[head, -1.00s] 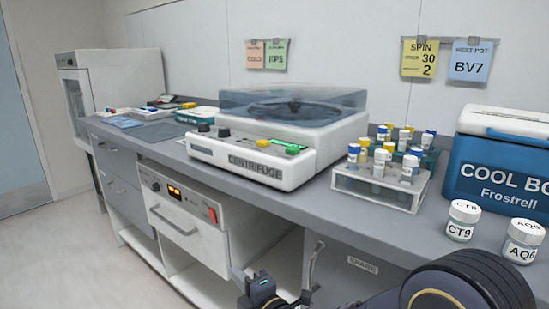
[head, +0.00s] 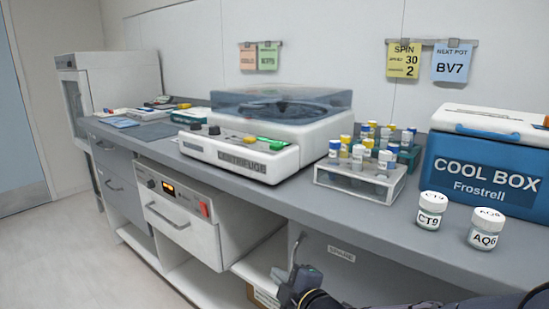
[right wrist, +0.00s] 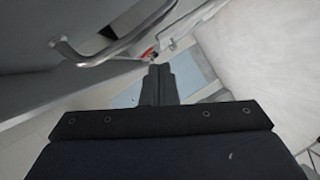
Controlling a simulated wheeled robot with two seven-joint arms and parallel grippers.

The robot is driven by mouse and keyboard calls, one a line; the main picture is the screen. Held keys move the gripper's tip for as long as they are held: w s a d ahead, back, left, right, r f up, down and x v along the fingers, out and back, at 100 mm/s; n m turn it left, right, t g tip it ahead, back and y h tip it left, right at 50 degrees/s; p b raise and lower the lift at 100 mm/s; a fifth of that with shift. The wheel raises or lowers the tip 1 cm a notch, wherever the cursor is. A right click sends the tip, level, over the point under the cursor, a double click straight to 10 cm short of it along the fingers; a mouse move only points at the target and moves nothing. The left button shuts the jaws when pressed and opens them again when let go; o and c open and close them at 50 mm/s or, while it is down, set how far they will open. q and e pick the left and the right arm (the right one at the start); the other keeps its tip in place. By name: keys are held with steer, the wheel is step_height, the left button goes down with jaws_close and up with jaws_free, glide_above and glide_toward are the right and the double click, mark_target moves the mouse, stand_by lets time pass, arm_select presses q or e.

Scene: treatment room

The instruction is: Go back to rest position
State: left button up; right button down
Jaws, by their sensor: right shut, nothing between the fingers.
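My right gripper (head: 292,282) is low in the head view, in front of the open shelf space under the counter. In the right wrist view its two fingers (right wrist: 158,84) are together with nothing between them. A metal bar handle (right wrist: 110,45) shows at the upper left of the right wrist view. My left gripper is not in the head view.
The counter (head: 290,203) carries a centrifuge (head: 240,157), a rack (head: 352,185) of capped tubes, pots CT9 (head: 431,212) and AQ6 (head: 485,232), and a blue cool box (head: 480,172). A drawer unit (head: 185,220) sits below. The floor at left (head: 50,260) is clear.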

steer(key=s+d+m+g+h, duration=0.35)
steer(key=s+d+m, duration=0.75)
steer(key=d, duration=0.4)
steer(key=s+d+f+m+g, duration=0.2)
steer(key=s+m, duration=0.3)
steer(key=s, duration=0.3)
steer(key=s+d+f+m+g, duration=0.2)
steer(key=s+m, duration=0.2)
steer(key=s, duration=0.5)
step_height(320, 180, up, 31)
steer(key=p, duration=3.1)
steer(key=shift+s+d+h, duration=0.15)
steer(key=shift+s+h, duration=0.05)
steer(key=shift+h, duration=0.15)
steer(key=shift+m, duration=0.3)
